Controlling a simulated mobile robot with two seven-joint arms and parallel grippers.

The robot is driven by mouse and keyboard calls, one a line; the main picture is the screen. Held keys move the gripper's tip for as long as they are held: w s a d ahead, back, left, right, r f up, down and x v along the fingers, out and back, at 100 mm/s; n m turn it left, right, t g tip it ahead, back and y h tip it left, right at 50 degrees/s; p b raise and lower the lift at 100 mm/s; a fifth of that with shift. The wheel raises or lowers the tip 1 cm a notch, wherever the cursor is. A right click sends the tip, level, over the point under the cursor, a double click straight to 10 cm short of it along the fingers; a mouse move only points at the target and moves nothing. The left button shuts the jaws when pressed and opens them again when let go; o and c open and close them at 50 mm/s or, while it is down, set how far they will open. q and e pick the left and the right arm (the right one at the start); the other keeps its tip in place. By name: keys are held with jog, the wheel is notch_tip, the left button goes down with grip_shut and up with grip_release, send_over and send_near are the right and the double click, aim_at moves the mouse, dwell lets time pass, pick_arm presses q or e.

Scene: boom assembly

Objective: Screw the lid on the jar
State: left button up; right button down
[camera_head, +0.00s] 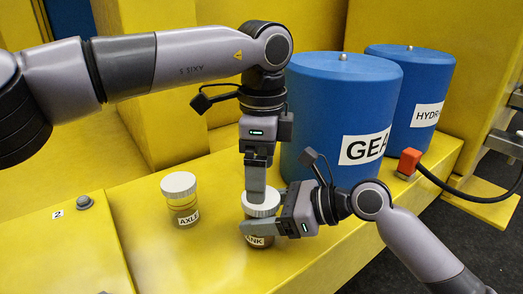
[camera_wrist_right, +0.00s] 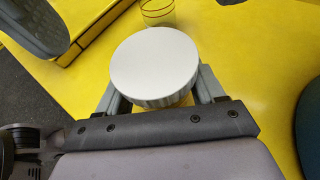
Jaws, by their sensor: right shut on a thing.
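The lid fills the middle of the right wrist view (camera_wrist_right: 155,63). My right gripper (camera_head: 256,228) comes from the right and is shut on the jar, its fingers on both sides just below the lid. My left gripper (camera_head: 256,198) points straight down over the lid in the head view, its fingers seen edge-on, so their opening and any contact are unclear.
A second white-lidded jar labelled "AXL.." (camera_head: 181,200) stands to the left. Two blue drums, "GEA.." (camera_head: 335,105) and "HYDR.." (camera_head: 410,90), stand behind. A red connector (camera_head: 408,163) with a black cable is at the right. Yellow surface between the jars is clear.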

pick_arm(q)
jog(key=shift+f, duration=2.05)
jog(key=shift+c, duration=0.3)
jog(key=c, duration=1)
jog(key=shift+m, duration=1.6)
jog(key=shift+c, duration=0.2)
jog(key=o, duration=1.2)
jog(key=shift+c, duration=0.2)
jog(key=shift+r, duration=0.15)
jog(key=shift+r, duration=2.15)
jog(key=shift+o, duration=0.4)
